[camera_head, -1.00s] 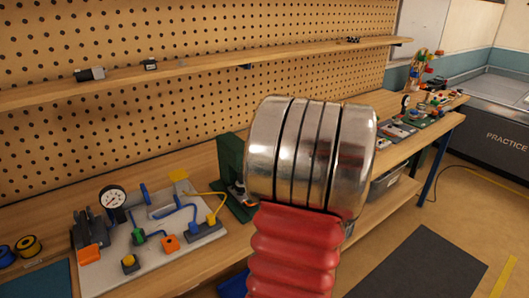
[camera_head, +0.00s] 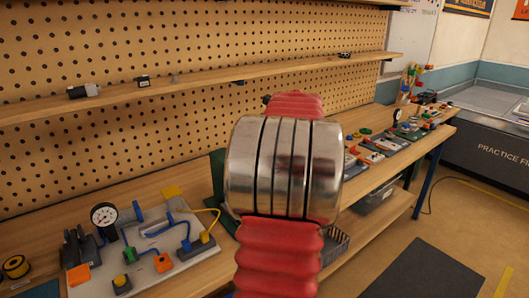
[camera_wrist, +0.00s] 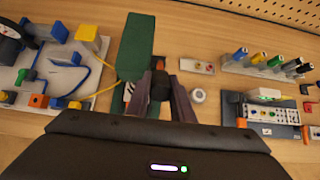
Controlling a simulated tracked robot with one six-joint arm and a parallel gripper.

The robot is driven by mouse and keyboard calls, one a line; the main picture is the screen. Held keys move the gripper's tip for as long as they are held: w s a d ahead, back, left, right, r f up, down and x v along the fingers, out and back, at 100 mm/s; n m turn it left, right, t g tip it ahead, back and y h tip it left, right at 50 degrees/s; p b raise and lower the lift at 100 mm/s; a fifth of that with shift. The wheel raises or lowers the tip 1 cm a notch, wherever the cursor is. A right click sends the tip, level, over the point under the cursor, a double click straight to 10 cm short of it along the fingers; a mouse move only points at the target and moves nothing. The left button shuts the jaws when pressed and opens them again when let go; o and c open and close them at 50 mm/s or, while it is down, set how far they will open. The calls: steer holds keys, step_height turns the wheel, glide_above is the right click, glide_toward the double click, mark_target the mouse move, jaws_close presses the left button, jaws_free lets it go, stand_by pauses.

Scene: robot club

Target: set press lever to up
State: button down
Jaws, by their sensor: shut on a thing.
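The green press (camera_wrist: 136,48) stands upright on the bench in the middle of the wrist view. In the head view only a strip of the press (camera_head: 217,185) shows, left of my arm. A dark round knob (camera_wrist: 159,88), apparently the end of the press lever, sits between the fingers of my gripper (camera_wrist: 160,82). My gripper is shut on it. The rest of the lever is hidden, so I cannot tell its angle. In the head view my own arm hides my gripper and most of the press.
Left of the press is a grey board (camera_head: 150,245) with a gauge (camera_head: 104,216), blue tubes and a yellow hose (camera_wrist: 104,88) running close to the press. Right of it are a small white round part (camera_wrist: 198,95) and a rack of coloured-handled tools (camera_wrist: 268,64). A shelf (camera_head: 200,81) crosses behind.

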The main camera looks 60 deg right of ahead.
steer(key=shift+s+d+r, duration=0.1)
steer(key=shift+d, duration=0.1)
stand_by(0.3)
steer(key=c, duration=1.9)
jaws_free()
steer(key=o, duration=0.4)
steer(key=shift+c, duration=0.2)
steer(key=shift+a, duration=0.1)
steer(key=v, duration=1.3)
steer(key=shift+s+r, duration=0.2)
steer(key=shift+r, duration=0.05)
